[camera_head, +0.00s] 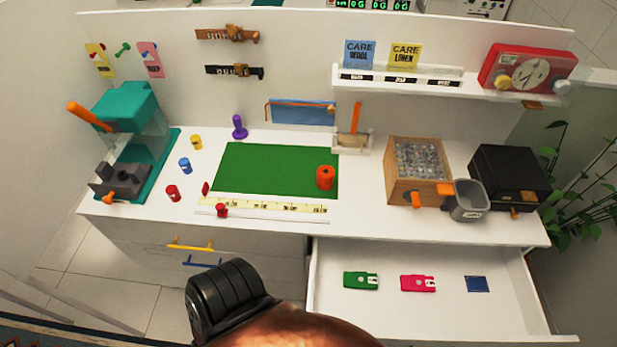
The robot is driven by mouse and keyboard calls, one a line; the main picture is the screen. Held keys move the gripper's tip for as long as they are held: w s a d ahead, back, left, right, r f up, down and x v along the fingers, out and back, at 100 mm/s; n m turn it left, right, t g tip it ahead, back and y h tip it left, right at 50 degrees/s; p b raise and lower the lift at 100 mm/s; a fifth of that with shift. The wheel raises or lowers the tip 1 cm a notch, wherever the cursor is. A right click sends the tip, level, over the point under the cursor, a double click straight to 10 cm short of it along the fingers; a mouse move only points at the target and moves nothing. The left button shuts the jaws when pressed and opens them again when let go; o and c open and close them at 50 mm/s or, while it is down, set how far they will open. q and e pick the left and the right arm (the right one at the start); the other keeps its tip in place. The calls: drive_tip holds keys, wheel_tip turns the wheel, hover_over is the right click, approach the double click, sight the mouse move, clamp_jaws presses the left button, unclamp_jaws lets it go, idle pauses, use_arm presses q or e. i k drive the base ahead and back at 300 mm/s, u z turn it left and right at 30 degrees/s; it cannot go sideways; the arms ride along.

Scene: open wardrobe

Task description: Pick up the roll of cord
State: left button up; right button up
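No thing here is plainly marked as a roll of cord. An orange-red cylinder (325,179) with a dark hole in its top stands upright on the right part of the green mat (265,171); it may be the roll. Small spool-like pieces stand left of the mat: a yellow one (196,142), a blue one (185,166) and a red one (173,193). Neither of my grippers' fingers shows. A black ribbed part and a copper-coloured curve at the bottom edge hide some floor and the drawer's front left.
An open drawer (420,317) juts out at lower right, holding green (361,281) and pink (417,283) pieces. A teal machine (130,125) stands left. A wooden box (418,165), grey cup (468,201) and black box (510,176) stand right. Much of the mat is clear.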

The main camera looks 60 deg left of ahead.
sight(325, 174)
drive_tip(key=u, duration=1.7)
